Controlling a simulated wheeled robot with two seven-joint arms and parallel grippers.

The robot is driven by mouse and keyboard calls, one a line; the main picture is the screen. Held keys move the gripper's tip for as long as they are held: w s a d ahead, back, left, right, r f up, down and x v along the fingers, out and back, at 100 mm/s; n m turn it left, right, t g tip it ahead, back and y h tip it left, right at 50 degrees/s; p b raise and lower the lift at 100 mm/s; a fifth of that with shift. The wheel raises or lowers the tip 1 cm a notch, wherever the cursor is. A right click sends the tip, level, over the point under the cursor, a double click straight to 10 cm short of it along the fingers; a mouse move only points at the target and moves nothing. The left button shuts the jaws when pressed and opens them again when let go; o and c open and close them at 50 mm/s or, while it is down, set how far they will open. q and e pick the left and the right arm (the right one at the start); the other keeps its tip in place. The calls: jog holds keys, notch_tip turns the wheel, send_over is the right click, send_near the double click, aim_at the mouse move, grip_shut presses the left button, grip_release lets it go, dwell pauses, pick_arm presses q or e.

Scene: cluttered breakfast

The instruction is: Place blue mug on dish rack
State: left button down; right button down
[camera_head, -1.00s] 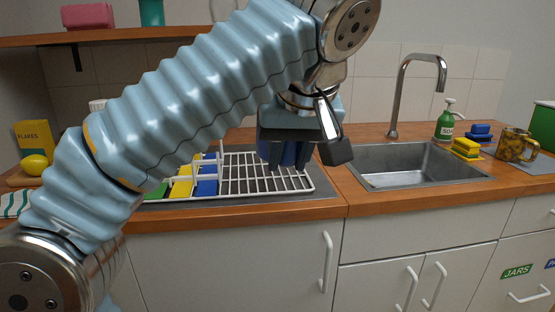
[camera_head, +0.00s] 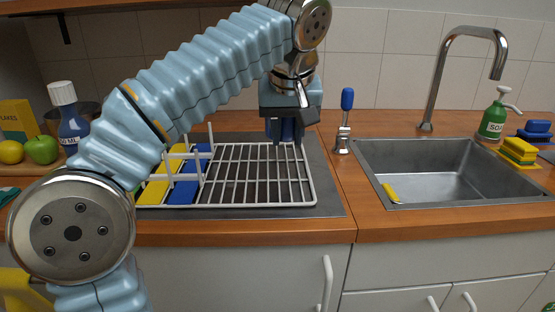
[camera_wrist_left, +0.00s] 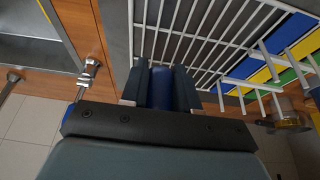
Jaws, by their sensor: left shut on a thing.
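My left gripper (camera_head: 285,132) is over the back right part of the white dish rack (camera_head: 262,204). It is shut on the blue mug (camera_head: 287,130), which shows as a dark blue shape between the fingers. The mug also shows between the fingers in the left wrist view (camera_wrist_left: 160,88). Most of the mug is hidden by the gripper, and I cannot tell whether it touches the rack. The rack's wire bars also show in the left wrist view (camera_wrist_left: 200,20). My right gripper is not in view.
Blue and yellow plates (camera_head: 188,178) stand in the rack's left part. A blue-handled item (camera_head: 346,110) stands right of the rack. The sink (camera_head: 440,180) and faucet (camera_head: 430,100) are further right. A blue bottle (camera_head: 70,122) and green apple (camera_head: 42,149) are at left.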

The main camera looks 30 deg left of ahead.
pick_arm(q)
jog(key=a+f, duration=0.1)
jog(key=w+a+f, duration=0.1)
jog(key=f, duration=0.2)
jog(key=shift+w+a, duration=0.35)
jog(key=shift+a, duration=0.05)
jog(key=x, duration=0.2)
jog(key=shift+s+f, duration=0.15)
jog(key=shift+f, duration=0.8)
jog(key=shift+f+b, duration=0.1)
jog(key=shift+b, duration=0.25)
jog(key=c, duration=0.8)
grip_release()
jog(key=shift+c, duration=0.2)
